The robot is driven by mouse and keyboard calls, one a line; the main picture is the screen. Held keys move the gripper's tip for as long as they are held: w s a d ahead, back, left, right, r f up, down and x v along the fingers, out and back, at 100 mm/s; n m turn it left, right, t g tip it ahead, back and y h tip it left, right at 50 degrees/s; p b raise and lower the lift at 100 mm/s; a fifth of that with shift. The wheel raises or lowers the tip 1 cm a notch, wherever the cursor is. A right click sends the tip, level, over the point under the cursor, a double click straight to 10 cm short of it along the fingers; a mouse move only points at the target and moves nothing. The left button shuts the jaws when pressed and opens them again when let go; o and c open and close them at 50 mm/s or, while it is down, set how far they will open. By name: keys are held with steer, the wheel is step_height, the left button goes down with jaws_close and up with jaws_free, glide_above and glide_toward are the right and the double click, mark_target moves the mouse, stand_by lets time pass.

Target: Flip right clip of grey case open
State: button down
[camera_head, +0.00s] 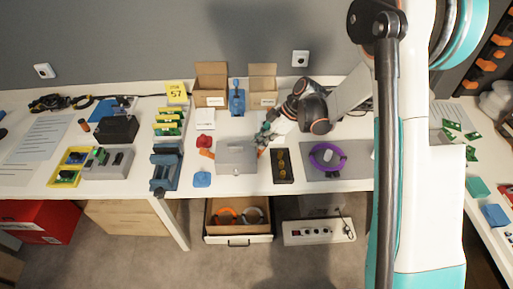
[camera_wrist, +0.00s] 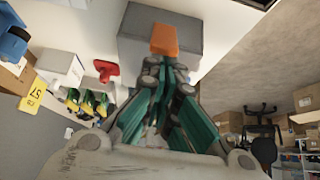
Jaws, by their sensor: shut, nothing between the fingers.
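The grey case (camera_head: 236,157) lies on the white table in the head view; it also shows at the top of the wrist view (camera_wrist: 190,35). Its right orange clip (camera_head: 261,152) is mostly covered by my gripper (camera_head: 263,140) in the head view. In the wrist view an orange clip (camera_wrist: 164,39) stands out on the case's near side. My gripper (camera_wrist: 166,70) is shut and empty, its tips right at the clip's lower end. I cannot tell whether they touch. An orange clip (camera_head: 207,153) shows on the case's left side.
A red object (camera_head: 204,141) stands close behind the case's left side, and a blue piece (camera_head: 202,179) lies at its front left. A dark tray (camera_head: 282,166) is close on the right. Open cartons (camera_head: 211,84) stand behind. Bare table lies in front of the case.

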steer(key=shift+d+f+b, duration=0.25)
steer(key=shift+d+b, duration=0.1)
steer(key=shift+d, duration=0.65)
steer(key=shift+a+r, duration=0.1)
steer(key=shift+d, duration=0.2)
steer(key=shift+s+d+r, duration=0.1)
steer(key=shift+d+r, duration=0.1)
steer(key=shift+d, duration=0.35)
steer(key=shift+d+r, duration=0.1)
steer(key=shift+d, duration=0.05)
